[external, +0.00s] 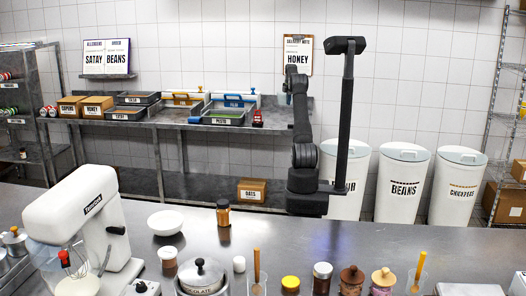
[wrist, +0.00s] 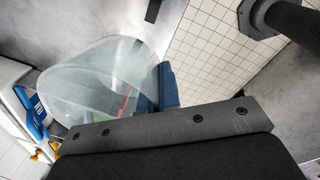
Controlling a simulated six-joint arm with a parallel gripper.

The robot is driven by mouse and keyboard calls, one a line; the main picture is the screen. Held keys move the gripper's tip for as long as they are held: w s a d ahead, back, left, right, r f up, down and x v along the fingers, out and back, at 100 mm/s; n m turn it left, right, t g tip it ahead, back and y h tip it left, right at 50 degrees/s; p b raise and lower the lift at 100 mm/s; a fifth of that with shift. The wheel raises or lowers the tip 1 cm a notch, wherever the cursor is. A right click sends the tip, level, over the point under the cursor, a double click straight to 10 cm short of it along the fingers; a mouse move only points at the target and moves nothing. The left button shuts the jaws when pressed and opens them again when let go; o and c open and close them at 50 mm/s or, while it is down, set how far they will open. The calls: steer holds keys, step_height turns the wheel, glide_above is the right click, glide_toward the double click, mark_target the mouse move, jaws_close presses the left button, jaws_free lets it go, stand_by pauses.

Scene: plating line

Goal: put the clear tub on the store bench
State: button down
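The clear tub (external: 110,85) is not plain to see in the external view; in the wrist view the see-through tub (wrist: 105,85) is large and close, at the left of my fingers. My gripper (wrist: 160,88) has blue fingers at the tub's right side, one of them seen partly through its wall. It appears shut on that wall, with the tub tilted in the picture. In the external view my arm reaches over the back bench (external: 180,121), and its end is mostly hidden behind my own links. Red and green patches show through the tub.
The bench holds a honey box (external: 97,107), a capers box (external: 70,107), lidded trays with orange and blue handles (external: 233,99), and a red item (external: 257,118) near its right end. White bins (external: 403,180) stand right. A mixer (external: 85,220) and jars crowd the front counter.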

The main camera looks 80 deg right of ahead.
steer(key=s, duration=0.3)
glide_above(275, 127)
steer(key=f, duration=1.2)
steer(key=shift+d+f, duration=0.1)
steer(key=shift+d, duration=0.1)
steer(key=shift+f, duration=1.9)
steer(key=shift+f, duration=0.15)
steer(key=c, duration=1.6)
jaws_free()
steer(key=shift+c, duration=0.2)
